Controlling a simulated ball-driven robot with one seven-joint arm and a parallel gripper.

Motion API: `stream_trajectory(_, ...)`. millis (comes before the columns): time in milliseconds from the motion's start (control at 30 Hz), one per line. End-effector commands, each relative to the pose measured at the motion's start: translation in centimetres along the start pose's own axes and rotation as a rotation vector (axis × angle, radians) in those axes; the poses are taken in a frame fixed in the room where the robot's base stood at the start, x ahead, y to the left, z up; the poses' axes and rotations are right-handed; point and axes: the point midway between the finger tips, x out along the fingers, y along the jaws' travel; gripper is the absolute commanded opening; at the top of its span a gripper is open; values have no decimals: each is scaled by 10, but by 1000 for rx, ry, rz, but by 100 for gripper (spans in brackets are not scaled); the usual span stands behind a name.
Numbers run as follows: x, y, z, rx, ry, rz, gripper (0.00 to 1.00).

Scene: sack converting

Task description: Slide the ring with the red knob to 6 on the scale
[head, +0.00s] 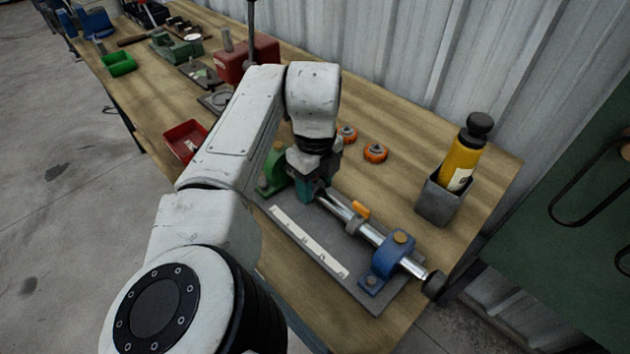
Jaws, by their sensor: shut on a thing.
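My gripper (312,188) points down over the left part of a shiny rod (374,233). It is shut on a ring on the rod, which my jaws and wrist hide. No red knob shows, so its colour cannot be checked. A second ring with an orange knob (360,210) sits on the rod to the right of my gripper, apart from it. The pale scale strip (308,241) lies on the dark base plate (373,299) in front of the rod. Its numbers are too small to read.
A blue bearing block (384,262) carries the rod's right part, with a black end knob (435,284) beyond. A green block (272,172) stands at the left. Two orange-rimmed parts (375,152) and a holder (438,203) with a yellow bottle (462,160) stand behind.

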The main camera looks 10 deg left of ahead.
Motion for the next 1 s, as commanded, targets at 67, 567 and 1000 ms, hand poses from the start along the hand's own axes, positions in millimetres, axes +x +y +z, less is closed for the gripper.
stream_trajectory(67,0,0,0,0,0,0,18)
stream_trajectory(567,-2,0,-2,1,3,-1,0)
stream_trajectory(1000,-1,0,-1,0,0,-1,57)
